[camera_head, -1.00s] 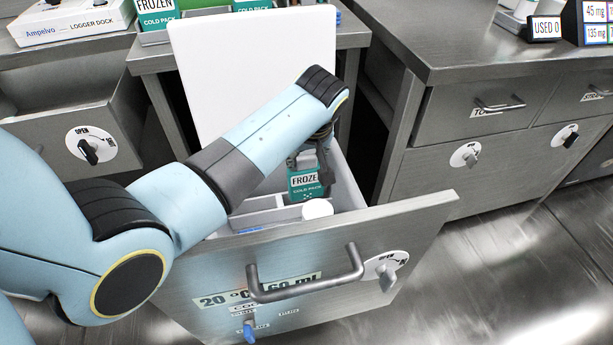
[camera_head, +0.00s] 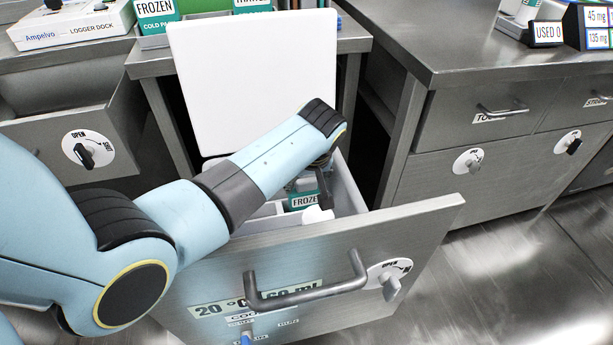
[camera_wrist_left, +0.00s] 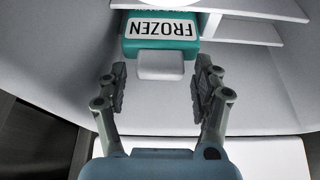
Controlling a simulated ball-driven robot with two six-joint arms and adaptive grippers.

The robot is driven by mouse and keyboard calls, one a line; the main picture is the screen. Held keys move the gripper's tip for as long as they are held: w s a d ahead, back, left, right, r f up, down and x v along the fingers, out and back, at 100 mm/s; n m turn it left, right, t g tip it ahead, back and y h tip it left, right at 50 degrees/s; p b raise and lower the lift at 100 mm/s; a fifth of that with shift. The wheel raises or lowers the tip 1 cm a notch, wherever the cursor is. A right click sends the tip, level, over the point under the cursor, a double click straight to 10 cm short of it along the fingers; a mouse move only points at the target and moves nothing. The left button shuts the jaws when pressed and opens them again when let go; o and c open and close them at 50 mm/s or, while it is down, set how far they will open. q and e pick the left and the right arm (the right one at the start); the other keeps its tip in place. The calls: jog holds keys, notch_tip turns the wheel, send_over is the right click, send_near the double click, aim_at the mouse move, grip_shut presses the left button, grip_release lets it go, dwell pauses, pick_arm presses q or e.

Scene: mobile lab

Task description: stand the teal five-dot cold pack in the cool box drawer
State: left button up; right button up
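The teal cold pack (camera_head: 303,201), labelled FROZEN, is down inside the open cool box drawer (camera_head: 345,245). In the left wrist view the pack (camera_wrist_left: 160,48) shows its label and white cap; its dots are hidden now. It looks upright, but its base is out of sight. My left gripper (camera_head: 312,180) points down into the drawer, partly hidden by its own arm. In the left wrist view my left gripper (camera_wrist_left: 163,88) has its fingers spread, with gaps either side of the cap. My right gripper is not in view.
A white lid panel (camera_head: 265,85) stands behind the drawer. A white round object (camera_head: 317,214) is by the drawer front, beside the pack. White dividers (camera_wrist_left: 255,40) split the drawer. More FROZEN packs (camera_head: 157,14) stand on the back counter. A steel cabinet (camera_head: 480,130) is at right.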

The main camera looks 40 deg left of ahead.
pick_arm(q)
jog(key=p+v, duration=0.4)
jog(key=v, duration=0.8)
jog(key=shift+a+r, duration=0.1)
dwell(0.4)
